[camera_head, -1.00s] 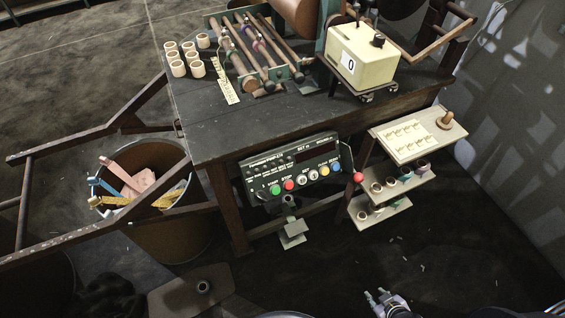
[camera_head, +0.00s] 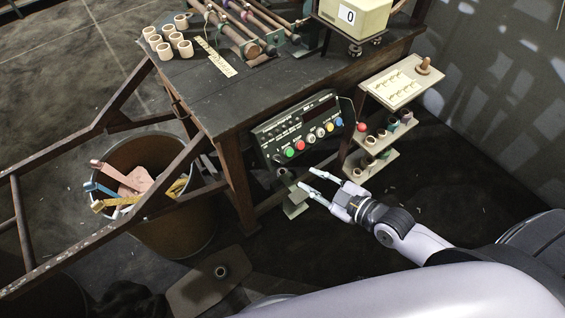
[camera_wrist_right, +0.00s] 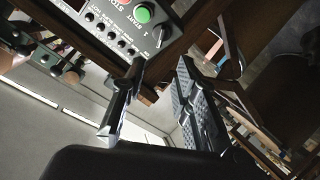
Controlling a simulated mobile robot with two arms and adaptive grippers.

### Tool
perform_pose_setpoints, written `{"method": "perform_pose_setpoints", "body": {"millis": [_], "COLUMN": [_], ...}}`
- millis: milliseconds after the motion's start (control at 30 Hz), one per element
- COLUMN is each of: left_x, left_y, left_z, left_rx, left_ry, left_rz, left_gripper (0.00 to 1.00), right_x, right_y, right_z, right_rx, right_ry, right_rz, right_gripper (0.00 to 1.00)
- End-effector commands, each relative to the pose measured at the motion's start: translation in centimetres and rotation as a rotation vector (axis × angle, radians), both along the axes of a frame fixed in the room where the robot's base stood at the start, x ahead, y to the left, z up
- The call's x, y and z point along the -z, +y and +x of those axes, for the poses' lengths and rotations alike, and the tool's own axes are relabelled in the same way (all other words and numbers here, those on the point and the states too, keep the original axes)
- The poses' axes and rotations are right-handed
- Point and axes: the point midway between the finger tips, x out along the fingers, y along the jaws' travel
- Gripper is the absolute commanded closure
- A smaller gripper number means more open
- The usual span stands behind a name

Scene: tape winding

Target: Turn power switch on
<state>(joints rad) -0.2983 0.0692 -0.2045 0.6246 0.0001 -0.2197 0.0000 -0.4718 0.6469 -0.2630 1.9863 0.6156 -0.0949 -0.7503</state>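The dark control panel (camera_head: 292,134) hangs under the front edge of the workbench. It has a row of coloured buttons, with the green button (camera_head: 289,152) near its left end. A small dark knob, which looks like the power switch (camera_head: 277,158), is left of the green button. In the right wrist view the switch (camera_wrist_right: 160,36) is a dark knob beside the green button (camera_wrist_right: 142,13). My right gripper (camera_head: 308,179) is open and empty, below the panel and apart from it. In the wrist view its fingers (camera_wrist_right: 159,72) are spread below the knob. My left gripper is not in view.
The black workbench (camera_head: 210,103) holds wooden cups (camera_head: 169,47) and a cream counter box (camera_head: 355,14). A small shelf stand (camera_head: 378,160) is right of the panel. A bin (camera_head: 185,240) with coloured strips stands left. A metal bracket (camera_head: 295,206) hangs below the panel.

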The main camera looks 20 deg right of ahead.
Motion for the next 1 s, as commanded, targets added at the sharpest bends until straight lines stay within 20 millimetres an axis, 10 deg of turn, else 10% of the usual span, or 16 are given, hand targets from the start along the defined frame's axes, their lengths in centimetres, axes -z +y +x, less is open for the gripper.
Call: {"method": "perform_pose_setpoints", "body": {"millis": [500,1000], "left_x": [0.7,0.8], "left_y": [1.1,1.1], "left_z": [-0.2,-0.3], "left_rx": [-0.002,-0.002], "left_ry": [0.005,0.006], "left_rz": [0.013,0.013], "left_gripper": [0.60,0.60], "right_x": [3.5,4.1], "right_y": [4.6,5.4], "right_z": [8.9,10.3], "right_rx": [0.002,-0.001], "right_ry": [-0.001,0.001], "right_rz": [0.000,-0.001], "right_gripper": [0.72,0.72]}}
